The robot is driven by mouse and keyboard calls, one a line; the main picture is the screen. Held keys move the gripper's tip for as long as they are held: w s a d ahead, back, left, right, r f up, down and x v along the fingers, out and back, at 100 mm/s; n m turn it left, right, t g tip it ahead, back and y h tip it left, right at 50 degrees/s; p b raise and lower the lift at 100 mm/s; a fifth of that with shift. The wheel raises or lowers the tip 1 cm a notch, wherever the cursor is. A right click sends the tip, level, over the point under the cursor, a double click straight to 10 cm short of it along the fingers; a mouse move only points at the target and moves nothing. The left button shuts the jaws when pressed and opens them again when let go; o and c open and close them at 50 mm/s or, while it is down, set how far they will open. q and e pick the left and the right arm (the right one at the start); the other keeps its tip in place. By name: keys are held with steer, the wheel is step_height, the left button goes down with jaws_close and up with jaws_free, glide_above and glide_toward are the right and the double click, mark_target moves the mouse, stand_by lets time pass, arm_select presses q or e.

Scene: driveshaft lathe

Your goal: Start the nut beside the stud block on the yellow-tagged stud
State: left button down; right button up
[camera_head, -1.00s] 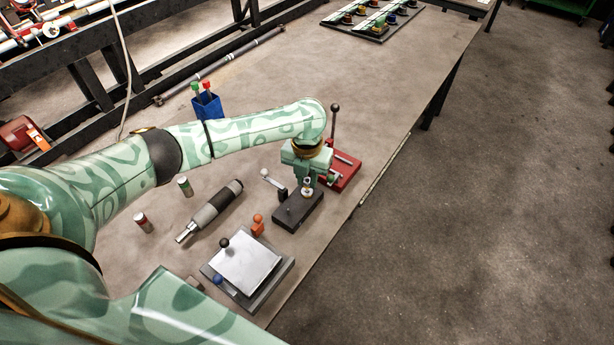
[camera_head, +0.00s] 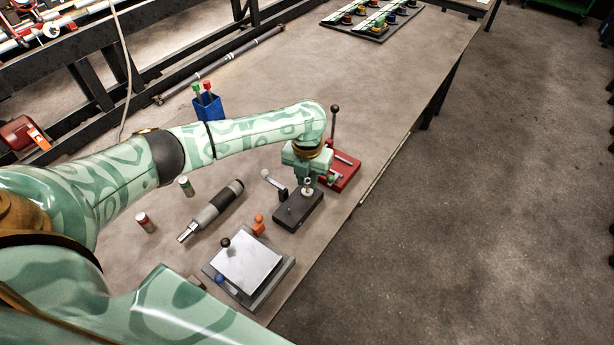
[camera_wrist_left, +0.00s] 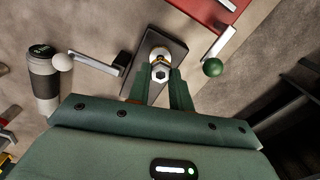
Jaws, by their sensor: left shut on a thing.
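The stud block (camera_head: 292,212) is a dark block near the table's right edge; it also shows in the left wrist view (camera_wrist_left: 178,45). My left gripper (camera_head: 308,184) is over the block's far end, pointing down. In the left wrist view its two green fingers (camera_wrist_left: 166,88) are shut on a bright hex nut (camera_wrist_left: 160,73). A stud with a yellowish ring and pale washer (camera_wrist_left: 159,54) shows just beyond the nut, partly hidden by it. I cannot tell whether the nut touches the stud's thread. My right gripper is not in view.
A red fixture (camera_head: 344,172) with an upright black-knobbed lever stands close behind the gripper. A small post with a white-ended lever (camera_head: 274,182) is left of the block. An orange knobbed piece (camera_head: 258,227) and a plate fixture (camera_head: 248,262) are nearer.

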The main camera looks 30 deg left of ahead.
arm_select(q)
steer(key=shift+p, duration=0.3)
stand_by(0.5)
steer(key=shift+f+b, duration=0.6)
steer(key=shift+f, duration=0.4)
steer(key=c, duration=1.2)
jaws_free()
steer(key=shift+o, duration=0.2)
step_height(320, 180, up, 16)
steer(key=p, duration=0.5)
steer(key=shift+r+p, duration=0.15)
steer(key=shift+p, duration=0.2)
